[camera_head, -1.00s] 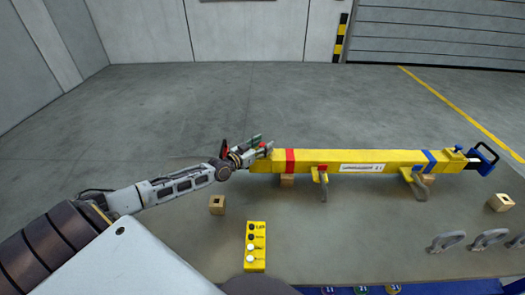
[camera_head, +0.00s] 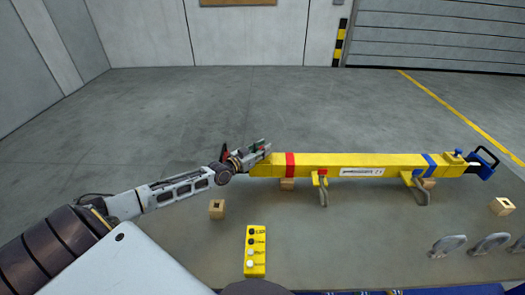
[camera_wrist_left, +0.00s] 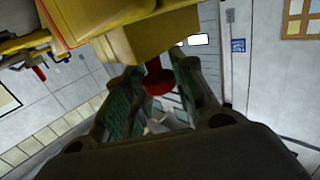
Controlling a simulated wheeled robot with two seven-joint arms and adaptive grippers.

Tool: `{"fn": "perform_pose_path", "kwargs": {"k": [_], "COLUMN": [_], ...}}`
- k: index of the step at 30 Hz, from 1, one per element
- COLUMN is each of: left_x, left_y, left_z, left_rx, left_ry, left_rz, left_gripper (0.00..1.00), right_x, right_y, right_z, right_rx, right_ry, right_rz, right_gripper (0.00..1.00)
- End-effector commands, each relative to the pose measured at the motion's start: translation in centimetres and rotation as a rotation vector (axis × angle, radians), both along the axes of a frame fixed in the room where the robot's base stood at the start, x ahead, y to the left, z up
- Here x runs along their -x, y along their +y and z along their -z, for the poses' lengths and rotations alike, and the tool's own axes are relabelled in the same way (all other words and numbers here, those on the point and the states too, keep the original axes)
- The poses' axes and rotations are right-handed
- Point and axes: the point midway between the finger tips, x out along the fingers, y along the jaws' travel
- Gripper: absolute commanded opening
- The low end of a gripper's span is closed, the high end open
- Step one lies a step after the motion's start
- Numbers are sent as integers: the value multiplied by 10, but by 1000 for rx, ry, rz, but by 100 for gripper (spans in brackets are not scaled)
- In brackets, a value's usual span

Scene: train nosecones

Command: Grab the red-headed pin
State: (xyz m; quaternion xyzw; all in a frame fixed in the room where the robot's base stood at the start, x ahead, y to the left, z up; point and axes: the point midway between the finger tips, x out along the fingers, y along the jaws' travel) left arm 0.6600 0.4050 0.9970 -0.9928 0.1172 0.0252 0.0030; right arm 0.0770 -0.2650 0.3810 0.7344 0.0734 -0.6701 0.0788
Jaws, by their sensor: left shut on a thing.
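The red-headed pin (camera_wrist_left: 158,80) shows in the left wrist view, its red head below a yellow block at the end of the yellow beam (camera_head: 330,163). My left gripper (camera_wrist_left: 156,84) has its green-padded fingers on either side of the red head and is shut on it. In the head view my left gripper (camera_head: 259,153) is at the beam's left end, and the pin there is hidden or too small to make out. My right gripper is in neither view.
The beam rests on wooden blocks, with hooks (camera_head: 323,193) hanging under it. A yellow control box (camera_head: 255,250) and a loose wooden block (camera_head: 216,208) lie in front. Grey shackles (camera_head: 447,245) lie at the right.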

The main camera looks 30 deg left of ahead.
Motion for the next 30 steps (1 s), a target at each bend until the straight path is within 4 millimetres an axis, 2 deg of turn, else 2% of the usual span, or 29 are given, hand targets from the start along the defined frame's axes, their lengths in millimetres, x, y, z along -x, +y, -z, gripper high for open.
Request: {"fn": "perform_pose_path", "kwargs": {"k": [8,24,30], "left_x": [0,0,0], "left_y": [0,-1,0], "left_z": [-20,-82,-95], "left_rx": [2,2,1], "left_ry": [-1,-4,-1], "left_rz": [0,1,0], "left_gripper": [2,2,2], "right_x": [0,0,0], "right_y": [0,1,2], "right_z": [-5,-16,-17], "right_rx": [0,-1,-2], "right_ry": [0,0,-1], "right_rz": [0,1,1], "right_gripper": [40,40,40]}}
